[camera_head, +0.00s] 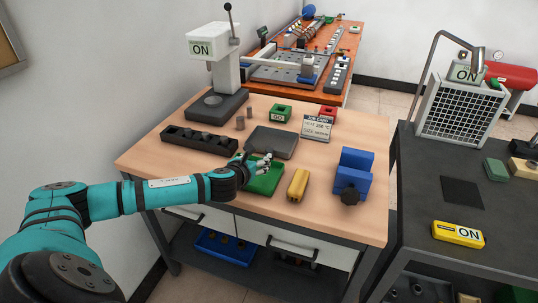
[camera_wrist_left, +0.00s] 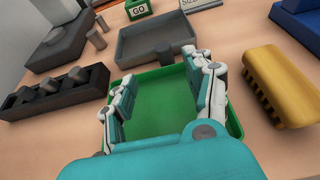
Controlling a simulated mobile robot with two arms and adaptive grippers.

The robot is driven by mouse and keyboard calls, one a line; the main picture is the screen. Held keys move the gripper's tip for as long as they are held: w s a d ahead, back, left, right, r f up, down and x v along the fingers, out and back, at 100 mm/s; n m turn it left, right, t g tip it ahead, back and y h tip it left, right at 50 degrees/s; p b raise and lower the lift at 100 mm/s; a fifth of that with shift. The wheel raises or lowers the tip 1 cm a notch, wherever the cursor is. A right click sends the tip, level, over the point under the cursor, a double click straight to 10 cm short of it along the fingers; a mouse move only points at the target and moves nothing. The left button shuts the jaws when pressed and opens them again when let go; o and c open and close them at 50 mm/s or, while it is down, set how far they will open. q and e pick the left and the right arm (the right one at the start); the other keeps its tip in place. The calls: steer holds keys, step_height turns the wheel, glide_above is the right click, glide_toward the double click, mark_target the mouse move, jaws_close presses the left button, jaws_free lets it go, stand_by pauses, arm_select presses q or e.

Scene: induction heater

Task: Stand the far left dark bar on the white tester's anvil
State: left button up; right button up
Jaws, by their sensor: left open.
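The white tester (camera_head: 212,52) stands at the table's back left, with a dark base and a round anvil (camera_head: 213,100) that looks bare. A dark rack (camera_head: 200,149) in front of it holds several short dark bars (camera_wrist_left: 48,86) in a row; its left end bar (camera_wrist_left: 19,97) shows in the left wrist view. Two small grey cylinders (camera_head: 240,122) stand apart beside the tester's base. My left gripper (camera_head: 262,161) is open and empty above the green tray (camera_wrist_left: 160,105), right of the rack; its spread fingers (camera_wrist_left: 158,68) show in the left wrist view. My right gripper is not seen.
A grey tray (camera_head: 271,143) lies behind the green one. A yellow block (camera_head: 298,184) and a blue vise-like fixture (camera_head: 352,172) stand to the right. A green GO box (camera_head: 280,114), a red box (camera_head: 327,113) and a sign (camera_head: 316,128) stand at the back.

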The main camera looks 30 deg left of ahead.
mark_target(268, 151)
arm_select(q)
steer(key=x, duration=0.8)
steer(key=shift+w+d+r+p, duration=0.25)
steer(key=shift+d+p, duration=0.05)
steer(key=shift+d, duration=0.05)
steer(key=shift+w+a+f, duration=0.15)
steer(key=shift+w+f, duration=0.1)
steer(key=shift+w, duration=0.15)
steer(key=shift+s+r, duration=0.1)
steer(key=shift+c, duration=0.9)
jaws_close()
